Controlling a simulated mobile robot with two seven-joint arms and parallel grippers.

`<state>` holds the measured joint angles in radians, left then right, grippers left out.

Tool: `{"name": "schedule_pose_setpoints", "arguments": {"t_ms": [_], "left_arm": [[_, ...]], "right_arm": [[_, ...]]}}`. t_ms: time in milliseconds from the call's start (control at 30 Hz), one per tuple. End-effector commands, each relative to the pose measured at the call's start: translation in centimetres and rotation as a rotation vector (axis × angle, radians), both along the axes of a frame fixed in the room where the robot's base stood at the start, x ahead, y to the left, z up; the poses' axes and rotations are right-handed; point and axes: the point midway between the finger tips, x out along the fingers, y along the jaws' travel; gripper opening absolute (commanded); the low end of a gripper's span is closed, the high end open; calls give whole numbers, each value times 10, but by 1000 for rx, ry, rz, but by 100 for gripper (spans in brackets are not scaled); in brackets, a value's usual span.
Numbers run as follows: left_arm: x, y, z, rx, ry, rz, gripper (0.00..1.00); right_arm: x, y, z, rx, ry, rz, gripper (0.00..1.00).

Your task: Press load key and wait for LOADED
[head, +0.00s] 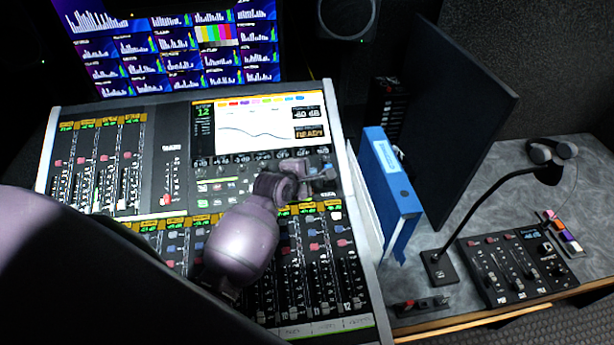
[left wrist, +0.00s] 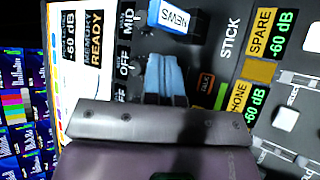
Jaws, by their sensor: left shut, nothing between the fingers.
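My left gripper (head: 325,180) reaches over the mixing console (head: 160,160) to the area just below its screen's right end. Its fingers are shut with nothing between them; they also show in the left wrist view (left wrist: 166,80). The console screen (head: 258,128) reads READY at its right side, and READY shows in the left wrist view too. I cannot make out a load key; the fingers and gripper body hide part of the panel. My right gripper is not in view.
A blue binder (head: 390,190) stands right of the console, beside a dark upright panel (head: 460,120). A gooseneck lamp or microphone (head: 500,195), a small fader box (head: 515,265) and headphones (head: 552,150) are on the right desk. Monitors (head: 170,50) stand behind.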

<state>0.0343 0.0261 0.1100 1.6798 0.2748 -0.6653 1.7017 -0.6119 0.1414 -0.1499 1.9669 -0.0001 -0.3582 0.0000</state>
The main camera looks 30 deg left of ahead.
Motion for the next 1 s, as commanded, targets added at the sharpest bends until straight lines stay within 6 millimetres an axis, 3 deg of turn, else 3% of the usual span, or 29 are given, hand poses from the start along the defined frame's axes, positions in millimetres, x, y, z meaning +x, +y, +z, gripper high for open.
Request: {"name": "schedule_pose_setpoints", "arguments": {"t_ms": [1000], "left_arm": [[3,2,-8,-1,0,0,0]], "right_arm": [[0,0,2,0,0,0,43]]}}
